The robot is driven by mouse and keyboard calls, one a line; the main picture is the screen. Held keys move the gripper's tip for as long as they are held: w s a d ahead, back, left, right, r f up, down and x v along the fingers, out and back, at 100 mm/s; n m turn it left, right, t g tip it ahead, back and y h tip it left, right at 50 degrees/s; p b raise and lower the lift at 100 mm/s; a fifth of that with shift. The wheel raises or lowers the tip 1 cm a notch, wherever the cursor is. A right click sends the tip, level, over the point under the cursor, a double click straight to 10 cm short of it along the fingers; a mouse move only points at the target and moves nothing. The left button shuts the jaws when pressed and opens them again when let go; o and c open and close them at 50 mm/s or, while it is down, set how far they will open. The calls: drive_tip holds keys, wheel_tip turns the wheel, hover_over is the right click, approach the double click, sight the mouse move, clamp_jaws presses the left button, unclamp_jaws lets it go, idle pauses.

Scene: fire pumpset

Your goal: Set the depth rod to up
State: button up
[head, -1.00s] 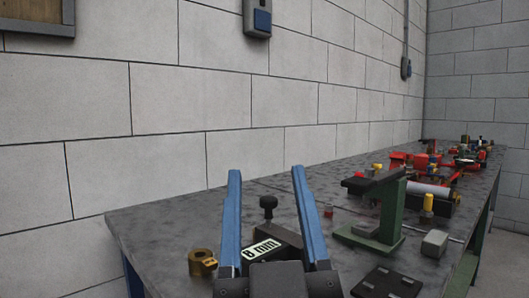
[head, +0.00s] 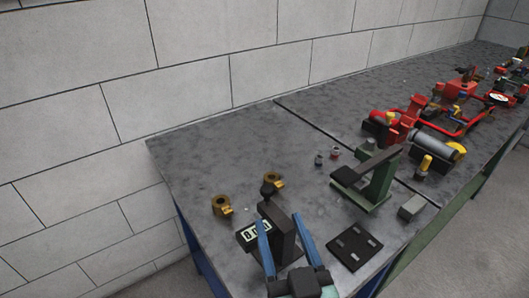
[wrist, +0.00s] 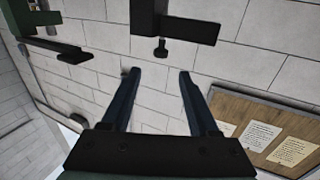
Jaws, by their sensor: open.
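A dark gauge (head: 279,231) stands near the front corner of the bench, with a pale readout (head: 255,231) on its left side that I cannot read surely. A black knob (head: 268,188) shows at its top; it looks like the end of the depth rod. My gripper (head: 279,218) is open and empty, its blue fingers overlapping the gauge in the head view. In the wrist view, the knob (wrist: 161,48) lies just beyond and between the fingertips of my gripper (wrist: 158,72), apart from them, next to a dark bar (wrist: 190,30). The rod's lower part is hidden.
A green stand with a dark arm (head: 374,178), a grey block (head: 411,207) and a black plate (head: 354,247) are to the right. Red pump parts (head: 400,122) are farther back. The bench's left rear is clear.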

drive_tip(key=p+x, duration=0.2)
drive_tip(key=x, duration=1.1)
drive_tip(key=shift+s+a+f, duration=0.1)
clamp_jaws()
idle(1.1)
